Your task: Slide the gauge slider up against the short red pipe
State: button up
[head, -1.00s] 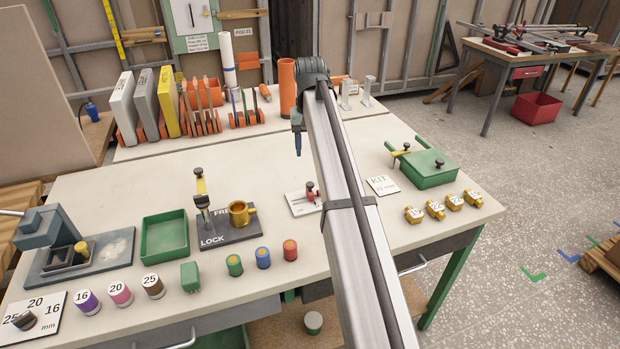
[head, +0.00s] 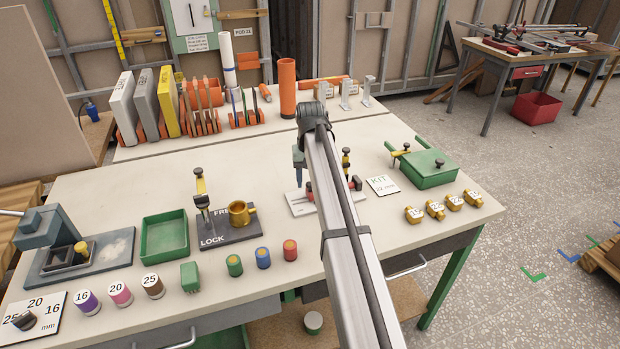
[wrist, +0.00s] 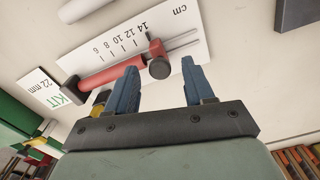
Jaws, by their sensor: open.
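The gauge (wrist: 205,45) is a white plate with a centimetre scale and a slot, mostly behind my arm in the head view (head: 299,208). A short red pipe (wrist: 112,76) lies along it. The slider (wrist: 156,48), red with a dark knob, is at the pipe's right end in the wrist view; I cannot tell whether they touch.
A yellow and black upright part (head: 346,162) stands by the gauge, close to my arm. The KIT card (head: 382,185) and green box (head: 430,170) lie to the right. The LOCK/FREE plate (head: 232,232) with a brass cup (head: 241,213) is to the left.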

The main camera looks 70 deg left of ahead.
jog(key=shift+c, duration=0.4)
grip_shut()
